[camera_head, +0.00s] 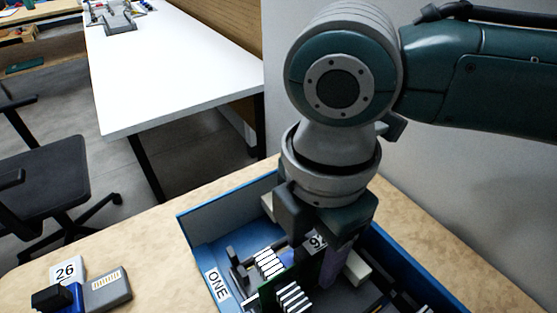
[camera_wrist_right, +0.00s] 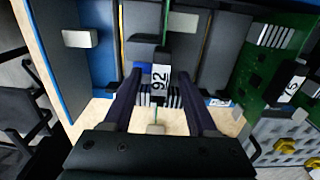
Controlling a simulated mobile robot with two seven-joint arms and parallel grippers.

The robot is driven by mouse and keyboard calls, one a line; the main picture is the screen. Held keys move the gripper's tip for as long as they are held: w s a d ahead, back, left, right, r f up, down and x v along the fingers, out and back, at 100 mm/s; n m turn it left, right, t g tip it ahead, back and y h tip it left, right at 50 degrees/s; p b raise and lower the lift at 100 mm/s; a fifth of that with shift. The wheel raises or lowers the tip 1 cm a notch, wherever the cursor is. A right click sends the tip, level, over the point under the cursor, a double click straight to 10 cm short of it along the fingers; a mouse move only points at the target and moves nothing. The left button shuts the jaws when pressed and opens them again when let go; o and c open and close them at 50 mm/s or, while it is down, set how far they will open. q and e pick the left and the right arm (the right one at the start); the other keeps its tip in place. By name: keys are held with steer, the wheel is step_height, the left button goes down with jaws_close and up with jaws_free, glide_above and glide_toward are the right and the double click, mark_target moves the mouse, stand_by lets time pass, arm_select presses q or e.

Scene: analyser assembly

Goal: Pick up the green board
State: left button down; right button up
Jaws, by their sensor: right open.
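A green board (camera_head: 267,294) stands on edge inside the blue box, partly hidden, near a white-striped part. In the right wrist view a green board (camera_wrist_right: 262,75) with white stripes and a black numbered tag shows its face at the right, outside my fingers. My right gripper (camera_wrist_right: 160,78) is open, its fingers on either side of a black part labelled 92 (camera_wrist_right: 160,79). A thin green edge runs above and below that part. Contact cannot be told. In the head view my right gripper (camera_head: 318,262) reaches down into the box. My left gripper is out of view.
The blue box (camera_head: 205,222) labelled ONE stands on a wooden table (camera_head: 150,240) with slots and dark parts inside. A blue part with tag 26 (camera_head: 66,271) and a grey block (camera_head: 108,289) lie left of it. A white table (camera_head: 180,75) and a chair are behind.

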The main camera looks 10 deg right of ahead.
mark_target(309, 272)
step_height(309, 272, down, 2)
steer(key=shift+f, duration=0.25)
jaws_close()
stand_by(0.3)
stand_by(0.3)
